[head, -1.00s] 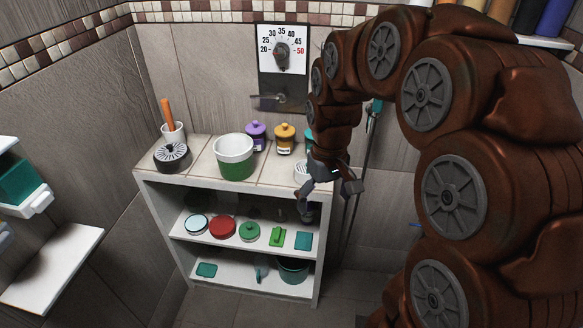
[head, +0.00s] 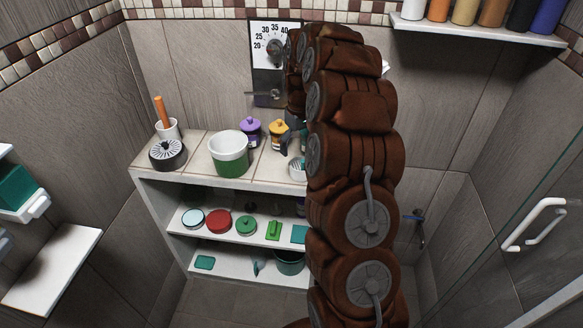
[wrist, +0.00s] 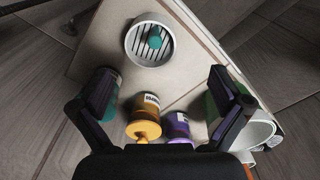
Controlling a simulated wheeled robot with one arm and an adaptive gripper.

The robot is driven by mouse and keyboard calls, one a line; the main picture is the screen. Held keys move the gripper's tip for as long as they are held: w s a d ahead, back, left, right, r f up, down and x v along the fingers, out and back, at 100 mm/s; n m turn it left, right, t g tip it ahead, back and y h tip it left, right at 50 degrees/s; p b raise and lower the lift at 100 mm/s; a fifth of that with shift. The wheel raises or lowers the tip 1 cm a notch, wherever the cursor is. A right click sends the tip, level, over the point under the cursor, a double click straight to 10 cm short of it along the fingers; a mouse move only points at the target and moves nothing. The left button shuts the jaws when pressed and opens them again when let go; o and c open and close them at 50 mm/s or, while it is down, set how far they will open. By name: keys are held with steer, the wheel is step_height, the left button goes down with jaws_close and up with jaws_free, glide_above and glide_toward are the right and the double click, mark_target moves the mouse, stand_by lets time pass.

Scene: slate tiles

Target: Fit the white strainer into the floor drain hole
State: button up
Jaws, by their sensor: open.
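The white strainer (wrist: 136,44) is a round, slotted piece with a teal knob, lying on the tiled shelf top at the upper middle of the wrist view. In the head view the strainer (head: 296,172) is partly hidden by my arm. My gripper (wrist: 162,82) is open and empty above the shelf top, its fingers spread on both sides of the jars in the wrist view, with the strainer beyond the fingertips. In the head view my gripper (head: 292,143) is mostly covered by my arm. I cannot make out the floor drain hole in either view.
A yellow jar (wrist: 146,124) and a purple jar (wrist: 177,127) stand near the fingers; a teal jar is partly behind the left finger. A white-and-green tub (head: 231,155) and a dark slotted round piece (head: 168,153) stand further left. Lower shelves hold lids.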

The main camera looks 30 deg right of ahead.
steer(key=shift+s+d+f+p, duration=0.1)
steer(key=shift+d+f+p, duration=0.15)
steer(key=shift+f, duration=0.35)
steer(key=shift+d+f+p, duration=0.25)
steer(key=shift+f, duration=0.35)
steer(key=shift+w+d+f+p, duration=0.1)
steer(key=shift+w+f+p, duration=0.15)
steer(key=shift+f+p, duration=0.75)
steer(key=shift+w+d+f+p, duration=0.15)
steer(key=shift+f+p, duration=0.25)
steer(key=shift+f, duration=1.15)
steer(key=shift+a, duration=0.1)
steer(key=c, duration=1.2)
